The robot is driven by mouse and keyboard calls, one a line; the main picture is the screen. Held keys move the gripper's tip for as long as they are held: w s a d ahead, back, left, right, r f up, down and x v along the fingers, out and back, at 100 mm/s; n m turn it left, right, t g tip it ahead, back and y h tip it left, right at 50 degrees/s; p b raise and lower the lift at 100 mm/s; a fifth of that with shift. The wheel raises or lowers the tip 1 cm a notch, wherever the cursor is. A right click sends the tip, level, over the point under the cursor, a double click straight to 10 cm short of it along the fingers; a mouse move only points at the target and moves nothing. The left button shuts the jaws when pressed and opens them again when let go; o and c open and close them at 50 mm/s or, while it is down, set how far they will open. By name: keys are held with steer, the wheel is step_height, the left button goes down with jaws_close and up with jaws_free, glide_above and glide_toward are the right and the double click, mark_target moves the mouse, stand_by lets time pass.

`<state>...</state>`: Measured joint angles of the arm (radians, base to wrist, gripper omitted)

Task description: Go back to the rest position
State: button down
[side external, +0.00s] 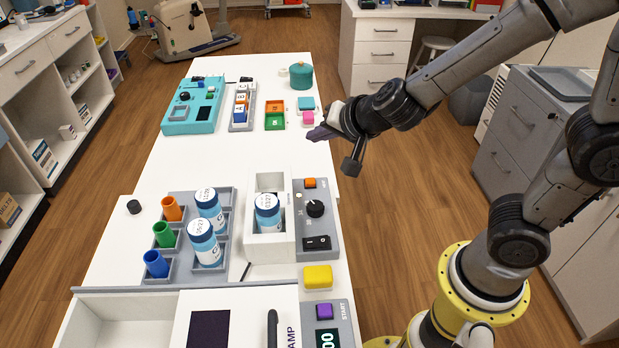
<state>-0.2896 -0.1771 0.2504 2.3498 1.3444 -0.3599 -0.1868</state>
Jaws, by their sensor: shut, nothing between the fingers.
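My gripper (322,133) is above the right edge of the white table (240,150), near its middle. Its dark fingers are together and point left, with nothing visible held. My arm comes in from the right, from a yellow base on the floor. The fingers appear apart from the objects below; their exact height is hard to judge.
A teal pot (301,77) stands at the far end. Labelled jars (204,243) stand in a grey rack, another jar (268,212) in a white box beside a grey control panel (316,228). Bare tabletop lies left of my gripper.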

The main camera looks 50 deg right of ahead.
steer(key=s+r+n+t+y, duration=0.3)
steer(key=s+r+n+y, duration=0.15)
steer(key=r, duration=0.75)
steer(key=s+d+f+n+g+h, duration=0.1)
steer(key=s+f+n+g, duration=0.2)
steer(key=s, duration=0.5)
steer(key=s+d+f+n+g+h, duration=0.1)
steer(key=s+f+n+g, duration=0.3)
steer(key=s, duration=0.5)
steer(key=shift+d+h, duration=0.35)
steer(key=shift+d, duration=0.3)
